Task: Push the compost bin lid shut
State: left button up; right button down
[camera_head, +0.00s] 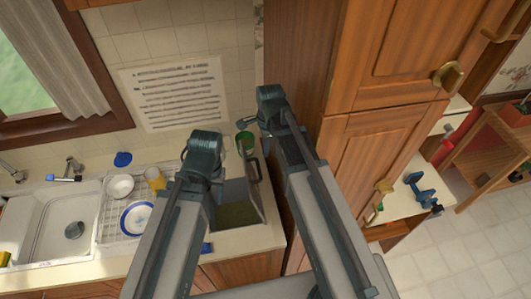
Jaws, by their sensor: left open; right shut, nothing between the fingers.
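The compost bin (238,214) is in the countertop, between my two arms. Dark green contents show in its square opening. Its grey lid (254,182) appears raised at the back right. My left arm crosses the bin's left side, with a dark joint left of and above the opening in the picture. My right arm passes to the right, with a dark joint higher up, near the cabinet. Neither gripper's fingers show; the arm links hide what lies beneath. I cannot see either gripper touching the lid.
A green cup (245,142) stands behind the bin. A drying rack (113,222) with dishes and a white sink (28,232) are to the left. A tall wooden cabinet (372,150) borders the bin's right side. The counter front (262,240) is narrow and clear.

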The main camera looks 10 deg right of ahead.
notch_tip(320, 180, down, 9)
jog(key=b, duration=0.8)
jog(key=shift+a+f+b, duration=0.15)
jog(key=shift+a+b, duration=0.1)
jog(key=shift+b, duration=0.15)
